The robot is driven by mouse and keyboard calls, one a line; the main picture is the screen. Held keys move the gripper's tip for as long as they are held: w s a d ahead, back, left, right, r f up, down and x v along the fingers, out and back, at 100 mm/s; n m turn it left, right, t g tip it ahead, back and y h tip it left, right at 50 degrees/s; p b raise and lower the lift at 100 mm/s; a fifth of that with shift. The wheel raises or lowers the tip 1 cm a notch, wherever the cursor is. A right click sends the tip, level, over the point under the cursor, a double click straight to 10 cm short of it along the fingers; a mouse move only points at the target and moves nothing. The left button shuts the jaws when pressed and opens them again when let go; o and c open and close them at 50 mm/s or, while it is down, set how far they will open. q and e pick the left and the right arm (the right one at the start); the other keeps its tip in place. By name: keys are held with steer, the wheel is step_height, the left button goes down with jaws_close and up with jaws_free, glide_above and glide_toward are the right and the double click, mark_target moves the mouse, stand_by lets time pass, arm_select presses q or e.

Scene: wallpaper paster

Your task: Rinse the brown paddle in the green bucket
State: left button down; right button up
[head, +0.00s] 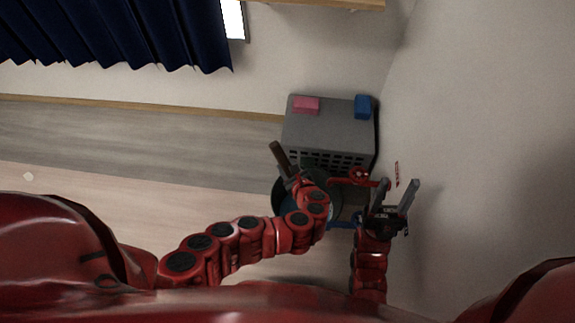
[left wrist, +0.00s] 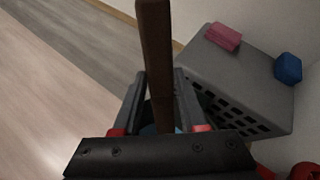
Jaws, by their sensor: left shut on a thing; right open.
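The brown paddle (head: 279,154) is a dark brown bar that sticks up and to the left out of my left gripper (head: 291,175) in the head view. My left gripper is shut on it. In the left wrist view the paddle (left wrist: 156,50) stands between the two fingers (left wrist: 162,78) and runs out of the top of the picture. A round dark teal bucket (head: 279,205) lies beneath my left gripper, mostly hidden by my left arm. I cannot tell whether the paddle touches it. My right gripper (head: 398,187) is open and empty, near the wall.
A grey crate-like box (head: 330,125) with slotted sides stands behind the bucket. A pink block (head: 306,105) and a blue block (head: 363,106) lie on its top. A red item (head: 358,174) sits beside my right gripper.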

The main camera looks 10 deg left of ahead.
arm_select(q)
step_height(320, 180, down, 6)
steer(key=b, duration=0.4)
steer(key=shift+r, duration=0.1)
steer(key=shift+f, duration=0.4)
steer(key=shift+f, duration=1.1)
stand_by(0.5)
